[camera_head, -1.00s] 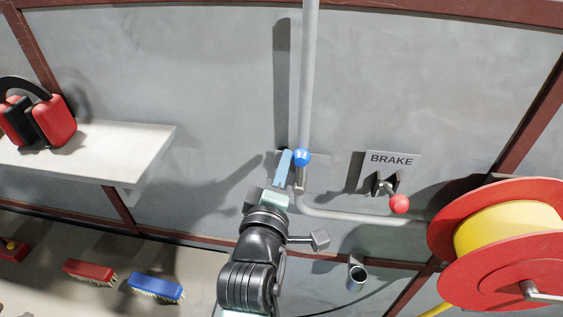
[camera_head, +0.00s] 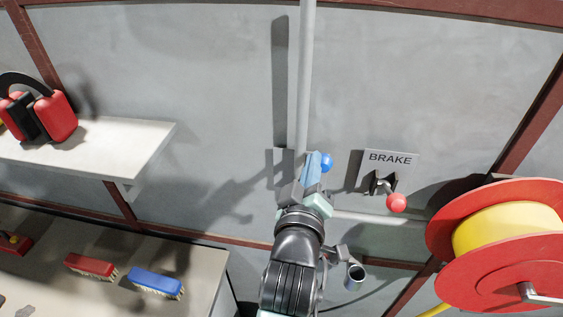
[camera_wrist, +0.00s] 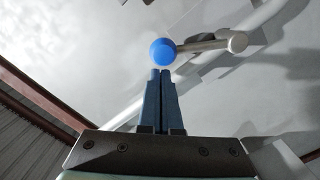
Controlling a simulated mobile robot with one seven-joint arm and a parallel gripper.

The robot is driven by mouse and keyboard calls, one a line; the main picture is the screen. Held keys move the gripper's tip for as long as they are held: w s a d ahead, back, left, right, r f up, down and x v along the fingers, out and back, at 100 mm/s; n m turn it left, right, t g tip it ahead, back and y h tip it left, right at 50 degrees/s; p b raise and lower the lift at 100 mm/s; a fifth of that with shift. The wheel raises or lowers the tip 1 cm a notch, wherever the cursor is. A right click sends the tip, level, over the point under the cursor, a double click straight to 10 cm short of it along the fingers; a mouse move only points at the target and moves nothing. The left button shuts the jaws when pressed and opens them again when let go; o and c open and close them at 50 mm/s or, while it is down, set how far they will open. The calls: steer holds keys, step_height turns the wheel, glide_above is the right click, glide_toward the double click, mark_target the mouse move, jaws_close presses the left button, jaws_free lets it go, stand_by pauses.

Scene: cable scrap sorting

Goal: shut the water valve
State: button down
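The water valve's lever ends in a blue ball knob (camera_head: 326,162), just right of my fingertips in the head view. My gripper (camera_head: 314,156) covers the rest of the lever there. In the wrist view, the blue knob (camera_wrist: 163,52) is just beyond my fingertips (camera_wrist: 160,72); I cannot tell whether they touch it. The silver lever (camera_wrist: 202,44) runs right from the knob to a round metal end. My two blue fingers are together, with nothing seen between them.
A grey pipe (camera_head: 306,70) runs down the wall behind my gripper. To the right are a BRAKE plate (camera_head: 390,160), its red-knobbed lever (camera_head: 396,203) and a red reel (camera_head: 455,270) of yellow hose. A shelf (camera_head: 120,150) is at the left.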

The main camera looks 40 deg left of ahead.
steer(key=shift+w+d+f+m+b, duration=0.2)
steer(key=shift+d+f+m+b, duration=0.05)
steer(key=shift+d+m, duration=0.2)
steer(key=shift+w+d+f+m+b, duration=0.2)
steer(key=shift+d+m, duration=0.15)
steer(key=shift+m, duration=0.1)
steer(key=w+d+f+m+b, duration=0.2)
steer(key=d+f+m+b, duration=0.2)
steer(key=f+m+b, duration=0.2)
steer(key=shift+d+m+b, duration=0.35)
steer(key=shift+m+b, duration=0.4)
steer(key=shift+m, duration=0.15)
steer(key=shift+w, duration=0.1)
